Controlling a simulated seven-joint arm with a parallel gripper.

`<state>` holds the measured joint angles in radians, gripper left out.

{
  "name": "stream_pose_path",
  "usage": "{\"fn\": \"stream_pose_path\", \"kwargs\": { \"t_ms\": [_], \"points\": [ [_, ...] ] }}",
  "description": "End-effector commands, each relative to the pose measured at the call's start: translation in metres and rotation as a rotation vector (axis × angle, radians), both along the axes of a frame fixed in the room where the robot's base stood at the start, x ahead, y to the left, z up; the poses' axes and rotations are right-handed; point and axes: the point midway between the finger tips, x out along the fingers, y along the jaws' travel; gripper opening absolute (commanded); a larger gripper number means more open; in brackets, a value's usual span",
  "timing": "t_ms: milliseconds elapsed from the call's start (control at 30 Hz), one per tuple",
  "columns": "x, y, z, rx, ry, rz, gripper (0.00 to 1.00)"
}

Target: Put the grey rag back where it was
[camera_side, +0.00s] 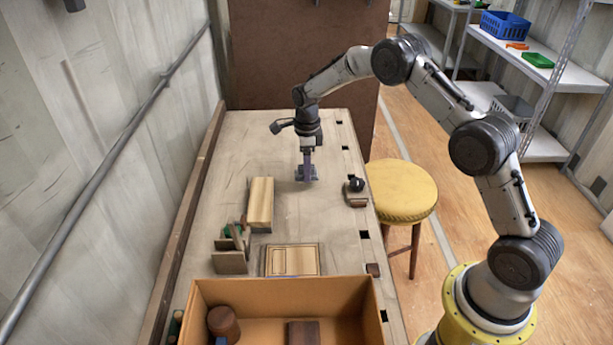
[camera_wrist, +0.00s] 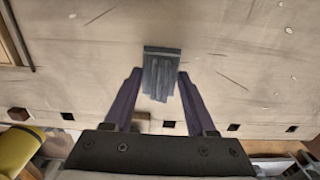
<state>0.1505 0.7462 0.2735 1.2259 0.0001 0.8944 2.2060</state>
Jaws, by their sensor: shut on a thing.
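The grey rag (camera_wrist: 161,78) is a small dark grey folded piece between my two purple fingers in the wrist view. My gripper (camera_wrist: 159,76) is shut on it, with a finger on either side. In the side view my gripper (camera_side: 306,172) points straight down over the far middle of the wooden workbench (camera_side: 285,215), with the rag (camera_side: 313,176) at its tips. The rag is at or just above the bench top; I cannot tell whether it touches.
A wooden block (camera_side: 261,202) and a small holder (camera_side: 230,262) stand at left. A flat wooden box (camera_side: 292,260) lies nearer the front, behind an open cardboard box (camera_side: 285,291). A dark-knobbed object (camera_side: 356,192) sits at the right edge. A yellow stool (camera_side: 401,190) stands beside the bench.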

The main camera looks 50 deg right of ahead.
Motion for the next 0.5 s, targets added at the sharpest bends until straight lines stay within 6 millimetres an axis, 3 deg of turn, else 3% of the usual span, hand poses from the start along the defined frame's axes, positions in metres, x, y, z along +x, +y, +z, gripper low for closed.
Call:
{"fn": "stream_pose_path", "kwargs": {
  "t_ms": [200, 500],
  "points": [
    [0.001, 0.000, -0.030, 0.000, 0.003, 0.000, 0.12],
    [0.001, 0.000, -0.033, 0.000, 0.001, 0.000, 0.12]
  ]
}}
